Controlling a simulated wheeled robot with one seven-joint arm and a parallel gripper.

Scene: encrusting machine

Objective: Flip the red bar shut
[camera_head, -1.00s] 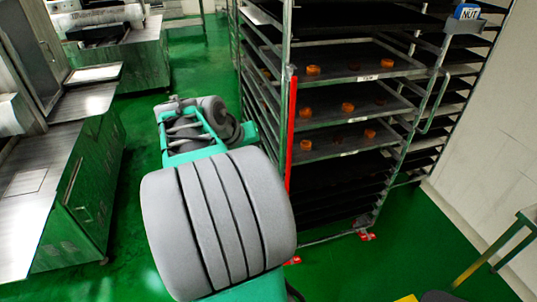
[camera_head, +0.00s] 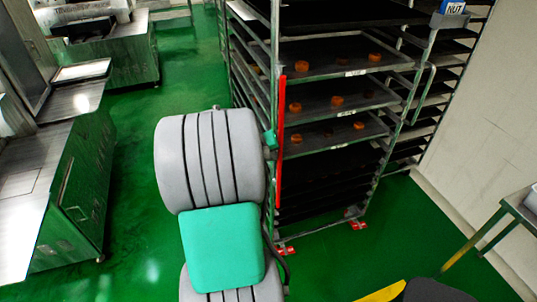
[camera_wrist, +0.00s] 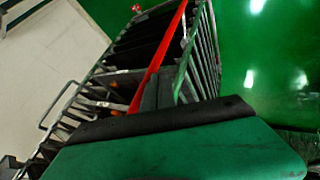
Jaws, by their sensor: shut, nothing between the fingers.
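The red bar (camera_head: 281,140) stands upright along the front left post of a tall metal rack (camera_head: 345,130) in the head view. In the wrist view the red bar (camera_wrist: 160,58) runs slanting along the rack's side, its lower end close to my fingers. My gripper (camera_wrist: 158,88) shows there as short dark fingers past the black edge of its green housing. The fingers look shut and empty, beside the bar; I cannot tell whether they touch it. In the head view my arm hides most of the gripper, with only a small green part showing beside the bar.
The rack holds dark trays, several with orange-brown pieces (camera_head: 337,100). A blue NUT box (camera_head: 453,7) sits at its upper right. Steel machines (camera_head: 60,190) stand at the left. A white wall and a small table (camera_head: 520,210) are at the right. Green floor lies open between.

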